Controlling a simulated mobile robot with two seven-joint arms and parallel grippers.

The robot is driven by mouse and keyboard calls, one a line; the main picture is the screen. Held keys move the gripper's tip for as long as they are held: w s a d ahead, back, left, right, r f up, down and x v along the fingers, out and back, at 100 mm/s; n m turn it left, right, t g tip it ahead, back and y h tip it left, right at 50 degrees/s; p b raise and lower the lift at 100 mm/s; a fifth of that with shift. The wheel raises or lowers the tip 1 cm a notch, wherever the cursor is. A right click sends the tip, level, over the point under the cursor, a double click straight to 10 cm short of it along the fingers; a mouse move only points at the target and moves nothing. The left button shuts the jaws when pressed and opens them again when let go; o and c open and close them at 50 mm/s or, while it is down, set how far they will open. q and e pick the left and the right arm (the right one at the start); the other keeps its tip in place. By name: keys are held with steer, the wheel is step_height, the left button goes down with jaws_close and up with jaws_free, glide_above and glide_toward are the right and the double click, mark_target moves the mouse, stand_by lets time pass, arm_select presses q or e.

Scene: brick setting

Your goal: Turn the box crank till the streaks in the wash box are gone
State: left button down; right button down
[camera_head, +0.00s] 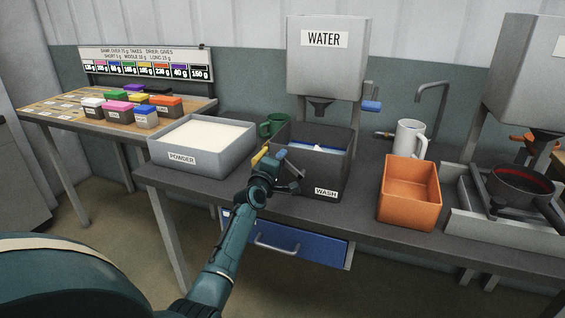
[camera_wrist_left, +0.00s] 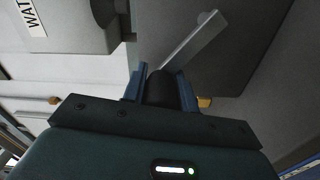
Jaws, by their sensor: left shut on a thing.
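The dark wash box (camera_head: 312,179), labelled WASH, stands on the bench under the water tank. Its inside shows a pale patch with some blue; I cannot make out streaks clearly. My left gripper (camera_head: 276,163) is at the box's left front side. In the left wrist view the blue fingers of my left gripper (camera_wrist_left: 160,85) are shut on the black knob of the crank (camera_wrist_left: 191,42), whose grey arm slants up and right. My fingers hide part of the knob. My right gripper is in neither view.
A grey powder bin (camera_head: 190,168) stands left of the wash box, with a green mug (camera_head: 271,126) behind. An orange bin (camera_head: 409,200) and white jug (camera_head: 408,138) stand to the right. A water tank (camera_head: 326,70) hangs above. A blue drawer (camera_head: 290,243) is below.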

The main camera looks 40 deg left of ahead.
arm_select(q)
steer(key=shift+a+f+n, duration=0.1)
steer(key=shift+f+n, duration=0.1)
steer(key=shift+n, duration=0.1)
steer(key=c, duration=1.1)
jaws_free()
steer(key=p+v, duration=0.1)
steer(key=v, duration=1.2)
steer(key=shift+s+f, duration=0.1)
